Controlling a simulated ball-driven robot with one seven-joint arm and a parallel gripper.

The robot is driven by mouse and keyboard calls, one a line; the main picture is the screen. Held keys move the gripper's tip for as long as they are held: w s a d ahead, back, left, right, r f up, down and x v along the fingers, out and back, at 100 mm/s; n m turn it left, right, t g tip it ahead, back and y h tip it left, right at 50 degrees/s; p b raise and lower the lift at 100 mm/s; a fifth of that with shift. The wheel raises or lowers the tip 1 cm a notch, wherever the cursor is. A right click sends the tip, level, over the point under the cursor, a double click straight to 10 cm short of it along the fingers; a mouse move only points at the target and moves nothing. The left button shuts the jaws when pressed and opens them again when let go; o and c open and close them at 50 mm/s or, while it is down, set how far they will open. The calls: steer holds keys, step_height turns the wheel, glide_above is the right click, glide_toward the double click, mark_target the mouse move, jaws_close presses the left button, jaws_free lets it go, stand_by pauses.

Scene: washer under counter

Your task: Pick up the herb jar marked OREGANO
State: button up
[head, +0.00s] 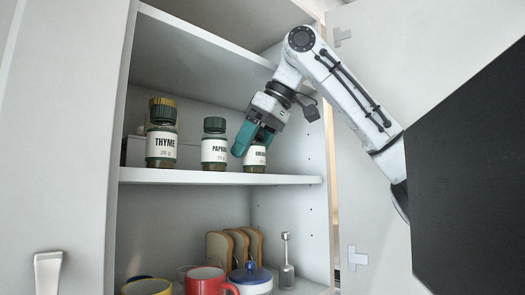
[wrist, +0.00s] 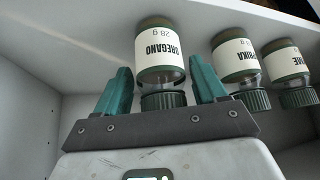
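The OREGANO jar (wrist: 160,60) has a white label and a dark green ridged lid, and appears upside down in the wrist view. In the head view the jar (head: 255,157) stands on the cabinet's middle shelf, rightmost of three, its top hidden by my gripper. My gripper (head: 254,138) reaches down from the upper right over this jar. In the wrist view the teal fingers of my gripper (wrist: 163,88) are spread on either side of the jar's lid end, with a visible gap on each side. It is open and holds nothing.
The PAPRIKA jar (head: 214,150) stands close left of the OREGANO jar, and the THYME jar (head: 161,140) further left. The upper shelf (head: 200,50) is above. Below are a red mug (head: 206,280), bread-like slices (head: 236,247) and a blue-lidded pot (head: 250,275). The cabinet's right wall is near.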

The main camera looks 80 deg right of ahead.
steer(key=c, duration=0.9)
steer(key=shift+r+b, duration=0.2)
steer(key=shift+b, duration=0.15)
steer(key=shift+c, duration=0.2)
